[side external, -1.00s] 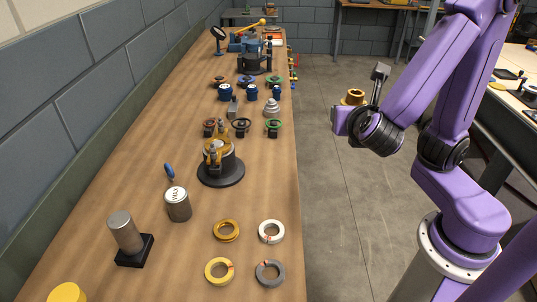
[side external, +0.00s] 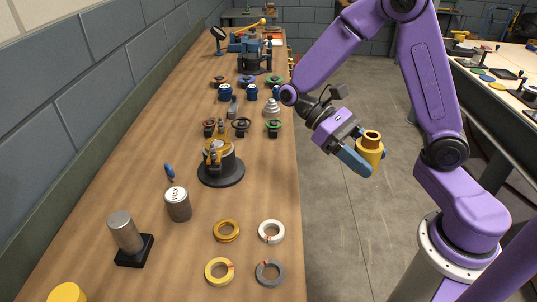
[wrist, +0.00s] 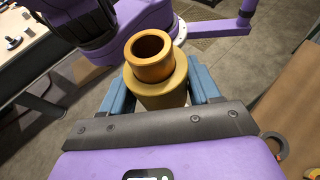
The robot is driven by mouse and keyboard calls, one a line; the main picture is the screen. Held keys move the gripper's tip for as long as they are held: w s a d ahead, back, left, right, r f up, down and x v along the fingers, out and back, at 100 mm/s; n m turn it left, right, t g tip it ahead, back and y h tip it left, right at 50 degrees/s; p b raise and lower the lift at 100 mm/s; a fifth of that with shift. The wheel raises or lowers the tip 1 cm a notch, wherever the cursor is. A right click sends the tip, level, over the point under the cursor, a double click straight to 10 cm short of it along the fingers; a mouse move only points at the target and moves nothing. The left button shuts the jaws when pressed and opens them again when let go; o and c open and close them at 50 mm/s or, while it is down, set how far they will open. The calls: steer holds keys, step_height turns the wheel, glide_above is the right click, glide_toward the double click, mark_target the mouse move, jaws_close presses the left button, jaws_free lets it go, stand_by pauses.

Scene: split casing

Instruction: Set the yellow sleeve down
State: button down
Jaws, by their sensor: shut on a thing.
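The yellow sleeve (side external: 369,152) is a stepped cylinder with a narrower, open brownish neck on top. My gripper (side external: 362,158) is shut on it and holds it in the air over the floor, right of the workbench edge. The sleeve is close to upright, with a slight tilt, in the side view. In the wrist view the sleeve (wrist: 155,75) sits between the two blue fingers, its open neck facing the camera. Its lower end is hidden there.
The long wooden workbench (side external: 130,185) carries yellow, white and grey rings (side external: 271,231) near its front right. A clamp fixture on a round black base (side external: 221,172), a tin (side external: 178,205) and a metal cylinder on a black block (side external: 125,235) stand further left. Bare wood lies between them.

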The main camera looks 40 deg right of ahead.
steer(key=w+a+r+m+t+y, duration=0.2)
steer(key=w+m+t+y, duration=0.25)
steer(key=m+y, duration=0.3)
steer(key=w+a+r+m+t+y, duration=0.1)
steer(key=w+r+m+t+y, duration=0.3)
steer(key=m+y, duration=0.35)
steer(key=w+d+r+m+t+h, duration=0.45)
steer(key=w+d+m+t, duration=0.45)
steer(key=w+m+t, duration=0.5)
glide_above(268, 154)
steer(key=s, duration=0.1)
steer(key=shift+n+t+y, duration=0.25)
steer(key=shift+n+y, duration=0.05)
steer(key=shift+y, duration=0.05)
step_height(268, 154, down, 26)
steer(key=shift+s+r, duration=0.15)
steer(key=shift+r, duration=0.05)
steer(key=shift+w+f, duration=0.75)
steer(key=shift+f, duration=1.5)
